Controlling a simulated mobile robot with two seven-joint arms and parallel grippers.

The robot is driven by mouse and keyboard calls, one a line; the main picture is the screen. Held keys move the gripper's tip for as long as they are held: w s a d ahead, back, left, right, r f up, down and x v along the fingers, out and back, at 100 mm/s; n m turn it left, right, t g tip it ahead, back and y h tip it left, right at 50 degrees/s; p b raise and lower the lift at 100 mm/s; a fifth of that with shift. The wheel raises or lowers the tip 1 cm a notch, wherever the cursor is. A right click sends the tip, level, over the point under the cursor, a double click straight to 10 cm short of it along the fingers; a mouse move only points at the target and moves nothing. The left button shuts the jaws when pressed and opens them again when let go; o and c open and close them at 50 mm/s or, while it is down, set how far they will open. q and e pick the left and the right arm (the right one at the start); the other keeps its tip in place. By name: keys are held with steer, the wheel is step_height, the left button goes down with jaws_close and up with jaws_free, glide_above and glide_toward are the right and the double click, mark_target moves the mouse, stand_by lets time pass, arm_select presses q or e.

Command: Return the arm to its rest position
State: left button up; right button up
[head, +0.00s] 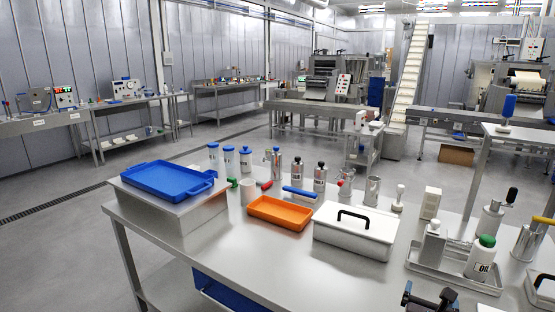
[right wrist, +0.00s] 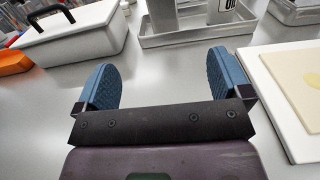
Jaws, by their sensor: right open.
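My right gripper (head: 430,298) is at the bottom edge of the head view, over the front of the steel table (head: 300,250). In the right wrist view my right gripper (right wrist: 160,88) has its two blue fingers wide apart with nothing between them. Bare table top shows beyond and below the fingers. My left gripper is not in the head view.
A white box with a black handle (head: 355,230) stands left of the gripper. A steel tray (head: 455,272) with bottles is beyond it. A white board (right wrist: 290,95) lies to its right. An orange tray (head: 280,213) and blue tray (head: 168,179) stand farther left.

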steer(key=a+r+n+t+y, duration=0.6)
steer(key=a+n, duration=0.2)
steer(key=n, duration=0.9)
steer(key=s+a+f+n+g+y, duration=0.1)
steer(key=s+a+n+y, duration=0.15)
steer(key=n, duration=0.55)
steer(key=s+a+f+n+g+y, duration=0.1)
steer(key=s+a+f+n+y, duration=0.1)
steer(key=n+y, duration=0.35)
steer(key=s+d+f+n+g+h, duration=0.1)
steer(key=s+f+n+g, duration=0.3)
steer(key=s+f, duration=0.5)
steer(key=s+d+f+n+g+h, duration=0.2)
steer(key=s+f+n, duration=0.7)
steer(key=s, duration=0.8)
steer(key=shift+g+h, duration=0.9)
steer(key=shift+g, duration=0.3)
